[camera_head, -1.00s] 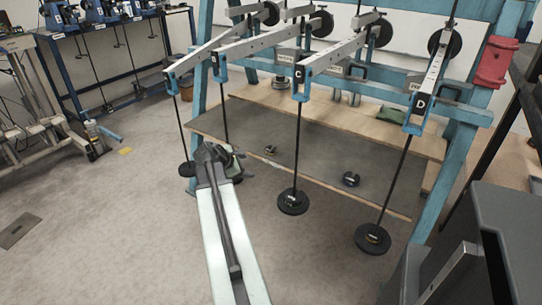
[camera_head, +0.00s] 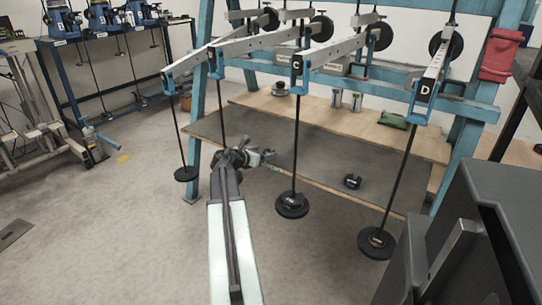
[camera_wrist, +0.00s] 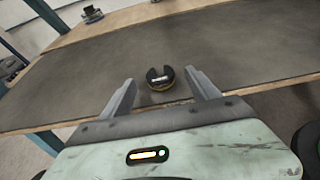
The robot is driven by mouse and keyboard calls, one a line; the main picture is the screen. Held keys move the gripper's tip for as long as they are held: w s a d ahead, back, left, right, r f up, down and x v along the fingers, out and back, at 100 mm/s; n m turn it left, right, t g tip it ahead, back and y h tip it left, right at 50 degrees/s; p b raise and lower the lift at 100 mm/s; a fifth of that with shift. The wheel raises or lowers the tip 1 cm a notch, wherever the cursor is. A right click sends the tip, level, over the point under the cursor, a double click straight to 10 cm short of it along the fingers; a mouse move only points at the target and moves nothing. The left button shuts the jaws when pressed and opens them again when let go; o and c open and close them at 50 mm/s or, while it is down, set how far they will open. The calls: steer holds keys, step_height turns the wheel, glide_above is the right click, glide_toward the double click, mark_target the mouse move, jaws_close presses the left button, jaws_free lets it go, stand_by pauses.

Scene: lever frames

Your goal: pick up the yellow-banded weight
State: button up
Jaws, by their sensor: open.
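A black slotted weight (camera_wrist: 158,78) with a thin yellowish band low on its side lies on the dark mat (camera_wrist: 235,45) in the wrist view. My gripper (camera_wrist: 159,80) is open and empty, with one finger to each side of this weight. Whether the fingertips are level with it in height, I cannot tell. In the head view my gripper (camera_head: 268,157) hangs over the mat's left part and hides this weight. A second black weight (camera_head: 352,181) lies on the mat to the right; no yellow band is clear on it.
Hanging rods with black discs stand close by: lever C's disc (camera_head: 292,205) right of my gripper, lever D's disc (camera_head: 376,243) further right, another disc (camera_head: 187,174) left. A blue frame post (camera_head: 196,120) rises at the left. Cans (camera_head: 337,98) stand on the wooden board behind.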

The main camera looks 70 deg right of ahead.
mark_target(268, 152)
steer(key=b+x, duration=0.1)
steer(key=x, duration=0.3)
steer(key=shift+a+f, duration=0.1)
steer(key=c, duration=1.5)
steer(key=shift+o, duration=0.2)
steer(key=shift+a, duration=0.1)
